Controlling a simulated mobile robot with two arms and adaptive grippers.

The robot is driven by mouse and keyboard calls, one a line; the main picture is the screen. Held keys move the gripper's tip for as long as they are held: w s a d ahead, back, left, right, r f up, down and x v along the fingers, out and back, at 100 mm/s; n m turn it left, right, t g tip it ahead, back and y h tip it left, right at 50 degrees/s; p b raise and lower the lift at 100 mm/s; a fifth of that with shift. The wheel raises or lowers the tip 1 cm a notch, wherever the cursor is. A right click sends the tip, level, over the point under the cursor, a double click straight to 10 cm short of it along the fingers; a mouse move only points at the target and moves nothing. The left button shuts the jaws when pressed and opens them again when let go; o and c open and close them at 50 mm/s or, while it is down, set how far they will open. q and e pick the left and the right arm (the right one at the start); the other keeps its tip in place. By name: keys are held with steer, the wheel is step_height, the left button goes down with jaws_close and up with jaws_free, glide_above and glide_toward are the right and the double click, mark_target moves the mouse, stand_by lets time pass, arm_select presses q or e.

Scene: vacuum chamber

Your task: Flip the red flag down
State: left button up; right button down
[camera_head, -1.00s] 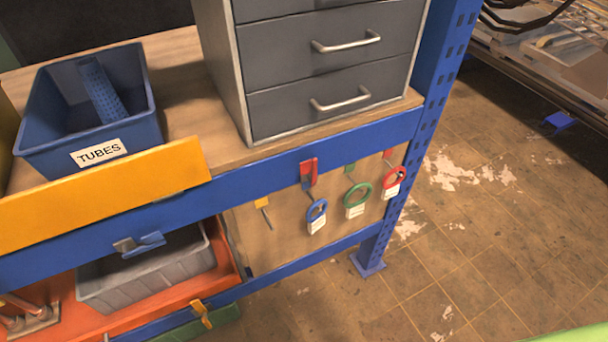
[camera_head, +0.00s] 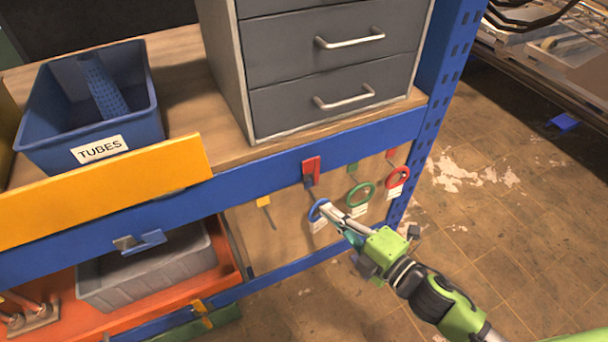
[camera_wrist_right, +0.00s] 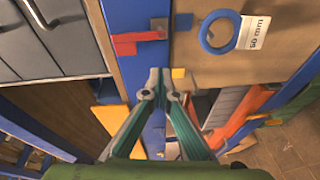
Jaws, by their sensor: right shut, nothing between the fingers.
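The red flag (camera_head: 311,168) is a small red piece on the front of the blue shelf beam, above the blue ring. In the right wrist view the red flag (camera_wrist_right: 132,42) sits at the upper left on the blue beam, with a short grey metal part at its right end. My right gripper (camera_head: 325,209) is shut and empty, in front of the board, a little below the flag and overlapping the blue ring in the picture. In the right wrist view its closed fingertips (camera_wrist_right: 159,74) point at the beam, below and apart from the flag. My left gripper is out of view.
Blue (camera_head: 315,207), green (camera_head: 361,194) and red (camera_head: 397,176) tagged rings hang on the board. A grey drawer cabinet (camera_head: 330,90) and a blue TUBES bin (camera_head: 140,128) stand on the shelf. The tiled floor (camera_head: 500,250) at right is open.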

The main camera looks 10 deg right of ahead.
mark_target(309, 171)
step_height(309, 171, up, 6)
steer(key=s+a+n+y, duration=0.1)
steer(key=s+a+n, duration=0.1)
steer(key=shift+s+a+f+n+y, duration=0.2)
steer(key=shift+a+n+y, duration=0.1)
steer(key=shift+a+y, duration=0.1)
steer(key=shift+w, duration=0.1)
steer(key=w+a+p, duration=0.1)
steer(key=w, duration=0.2)
steer(key=w+a+p, duration=0.1)
steer(key=w+p, duration=0.1)
steer(key=w, duration=0.1)
steer(key=w+a+p, duration=0.1)
steer(key=w, duration=0.1)
steer(key=shift+w+a+p, duration=0.25)
steer(key=shift+w+p, duration=0.15)
steer(key=shift+w+d, duration=0.1)
steer(key=shift+d, duration=0.45)
steer(key=shift+a, duration=0.1)
